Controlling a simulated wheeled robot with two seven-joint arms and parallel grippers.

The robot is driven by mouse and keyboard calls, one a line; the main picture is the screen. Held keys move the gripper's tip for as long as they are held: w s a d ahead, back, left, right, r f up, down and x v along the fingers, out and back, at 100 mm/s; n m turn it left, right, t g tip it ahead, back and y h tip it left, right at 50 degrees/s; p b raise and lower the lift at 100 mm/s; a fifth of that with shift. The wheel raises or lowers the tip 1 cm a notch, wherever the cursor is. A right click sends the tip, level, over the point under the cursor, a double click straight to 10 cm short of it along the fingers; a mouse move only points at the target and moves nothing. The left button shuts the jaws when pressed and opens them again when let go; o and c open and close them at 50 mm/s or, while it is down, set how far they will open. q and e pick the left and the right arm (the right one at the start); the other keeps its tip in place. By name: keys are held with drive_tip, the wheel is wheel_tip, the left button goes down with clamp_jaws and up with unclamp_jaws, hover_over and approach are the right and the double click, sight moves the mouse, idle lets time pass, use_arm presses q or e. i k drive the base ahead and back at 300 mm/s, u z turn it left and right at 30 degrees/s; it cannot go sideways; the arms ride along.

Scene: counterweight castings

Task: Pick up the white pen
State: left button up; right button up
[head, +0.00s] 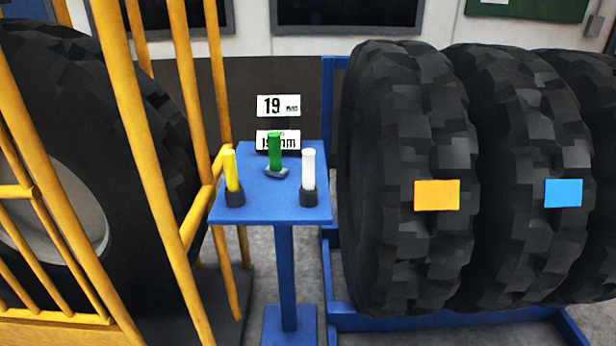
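The white pen (309,169) stands upright in a dark round holder (308,198) at the right front of a small blue table (266,208). A yellow pen (232,170) stands slightly tilted in a similar holder at the left front. A green pen (275,150) stands farther back in the middle on a dark base. Neither of my grippers shows in the head view, and nothing covers the white pen.
Yellow bars (141,150) stand left of the table, with a big tyre behind them. Large black tyres (408,260) on a blue rack stand close on the right, bearing an orange tag (437,195) and a blue tag (563,193). A sign reading 19 (278,105) stands behind the pens.

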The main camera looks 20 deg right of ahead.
sight(308, 155)
drive_tip(key=k, duration=1.25)
drive_tip(key=z, duration=0.6)
drive_tip(key=i, duration=1.6)
drive_tip(key=u, duration=0.55)
